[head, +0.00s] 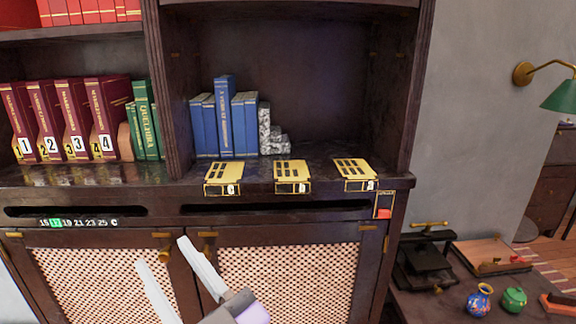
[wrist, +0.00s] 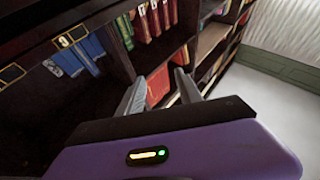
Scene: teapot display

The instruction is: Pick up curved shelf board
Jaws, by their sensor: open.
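I cannot make out a separate curved shelf board in either view. The dark wooden bookcase (head: 300,186) fills most of the head view, with open shelves above and lattice doors below. My gripper (head: 162,252) is in front of the lower doors, its two pale fingers apart with nothing between them. In the wrist view, my gripper (wrist: 158,78) is also open and points toward tilted shelves of books.
Blue books (head: 225,125) and red numbered binders (head: 75,120) stand on the shelves. Brass plates (head: 292,170) line the ledge. A side table at right holds a black press (head: 425,262), a blue vase (head: 479,300) and a green pot (head: 514,300).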

